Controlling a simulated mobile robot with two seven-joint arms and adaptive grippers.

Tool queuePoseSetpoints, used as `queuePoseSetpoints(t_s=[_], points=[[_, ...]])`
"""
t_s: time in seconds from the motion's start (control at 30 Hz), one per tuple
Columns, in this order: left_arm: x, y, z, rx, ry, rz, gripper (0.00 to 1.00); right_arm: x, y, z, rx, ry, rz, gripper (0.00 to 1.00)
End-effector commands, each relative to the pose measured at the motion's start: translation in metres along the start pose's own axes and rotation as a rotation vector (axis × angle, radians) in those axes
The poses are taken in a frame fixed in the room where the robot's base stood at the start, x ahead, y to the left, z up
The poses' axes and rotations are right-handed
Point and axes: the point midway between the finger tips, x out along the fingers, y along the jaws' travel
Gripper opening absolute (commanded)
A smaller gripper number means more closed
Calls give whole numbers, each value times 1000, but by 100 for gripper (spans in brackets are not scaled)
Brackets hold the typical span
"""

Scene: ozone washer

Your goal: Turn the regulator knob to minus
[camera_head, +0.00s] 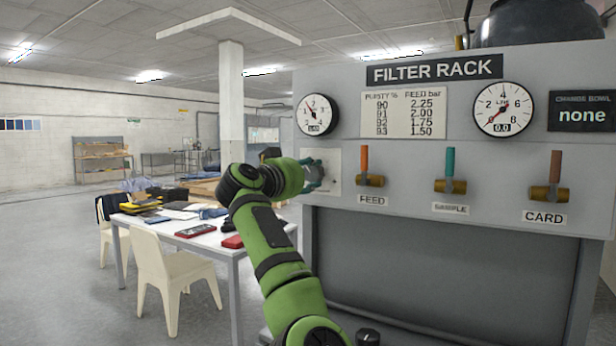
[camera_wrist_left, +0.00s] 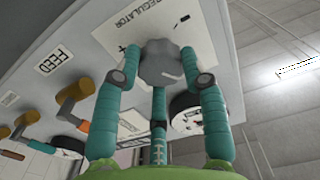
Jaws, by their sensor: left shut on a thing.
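The regulator knob (camera_wrist_left: 166,64) is a grey, lobed knob on a white plate (camera_wrist_left: 200,37) marked REGULATOR in the left wrist view. My left gripper (camera_wrist_left: 162,80) has its teal fingers on both sides of the knob and is shut on it. In the head view my left gripper (camera_head: 313,175) is at the left end of the filter rack panel, in front of the white plate (camera_head: 334,167). My arm and fingers hide most of the knob there. The printed marks on the plate are too small to read fully. My right gripper is not in view.
A round gauge (camera_head: 317,115) sits just above the knob. The FEED valve (camera_head: 367,178), with an orange lever, is close to its right. SAMPLE (camera_head: 450,184) and CARD (camera_head: 549,194) valves are farther right. A cluttered table (camera_head: 255,247) and chairs stand left.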

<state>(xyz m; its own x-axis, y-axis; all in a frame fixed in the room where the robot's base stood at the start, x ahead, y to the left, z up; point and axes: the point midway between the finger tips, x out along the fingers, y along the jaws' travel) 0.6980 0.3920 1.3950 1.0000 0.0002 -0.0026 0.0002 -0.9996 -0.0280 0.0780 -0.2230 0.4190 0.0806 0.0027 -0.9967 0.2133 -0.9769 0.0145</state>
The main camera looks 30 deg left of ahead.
Motion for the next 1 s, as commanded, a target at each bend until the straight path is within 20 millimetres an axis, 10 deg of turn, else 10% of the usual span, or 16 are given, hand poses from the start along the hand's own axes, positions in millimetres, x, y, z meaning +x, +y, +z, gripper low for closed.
queuePoseSetpoints(t_s=[1.0], points=[[-1, -2, -4, -888, 9, 1, 9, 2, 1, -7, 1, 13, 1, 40]])
